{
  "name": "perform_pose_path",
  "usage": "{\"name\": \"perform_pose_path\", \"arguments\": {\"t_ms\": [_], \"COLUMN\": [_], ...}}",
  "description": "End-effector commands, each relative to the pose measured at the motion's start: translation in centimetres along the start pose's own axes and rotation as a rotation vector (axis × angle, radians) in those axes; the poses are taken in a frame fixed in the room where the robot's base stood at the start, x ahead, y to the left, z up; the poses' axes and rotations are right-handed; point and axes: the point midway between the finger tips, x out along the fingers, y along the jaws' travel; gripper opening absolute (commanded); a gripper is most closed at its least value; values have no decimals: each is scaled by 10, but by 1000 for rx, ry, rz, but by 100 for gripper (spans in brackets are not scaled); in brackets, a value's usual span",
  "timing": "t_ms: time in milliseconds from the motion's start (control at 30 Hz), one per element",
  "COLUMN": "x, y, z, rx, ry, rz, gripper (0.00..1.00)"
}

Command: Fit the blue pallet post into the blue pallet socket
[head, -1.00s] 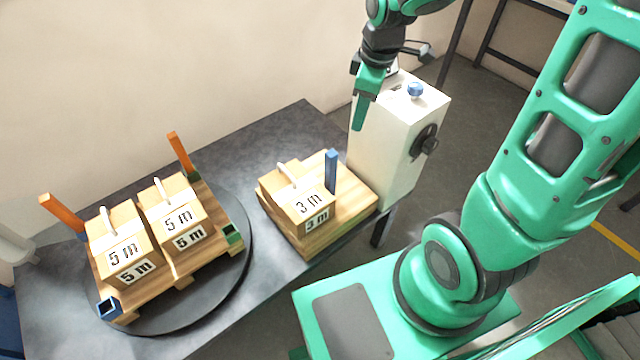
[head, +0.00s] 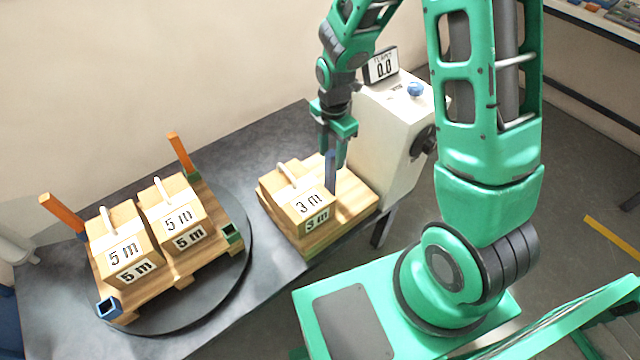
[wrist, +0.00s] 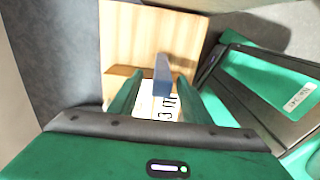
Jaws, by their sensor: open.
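The blue pallet post (head: 330,172) stands upright on the wooden stack beside the box marked 3 m. My gripper (head: 336,150) is above it with its fingers open on either side of the post's upper part. In the wrist view the blue post (wrist: 162,75) shows between the open fingertips (wrist: 155,95); I cannot tell whether they touch it. The blue pallet socket (head: 109,306) is at the near left corner of the pallet (head: 180,276) on the round turntable. It looks empty.
Two boxes marked 5 m (head: 122,250) sit on the pallet. Orange posts (head: 181,153) stand at its far corners, and a green socket (head: 232,233) is at its right corner. A cream machine (head: 385,130) with a display stands right of the stack.

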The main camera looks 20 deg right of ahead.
Motion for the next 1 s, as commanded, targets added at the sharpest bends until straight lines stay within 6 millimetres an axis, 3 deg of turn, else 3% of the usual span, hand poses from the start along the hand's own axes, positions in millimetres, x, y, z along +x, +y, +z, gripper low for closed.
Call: {"name": "perform_pose_path", "arguments": {"t_ms": [167,500,833,867,1000], "x": [10,52,58,58,58], "y": [-1,-6,-6,-6,-6], "z": [0,-3,-2,-2,-2], "rx": [1,2,2,2,2], "ry": [0,0,0,0,0], "rz": [-1,-2,2,1,1], "gripper": [44,44,44,41,8]}}
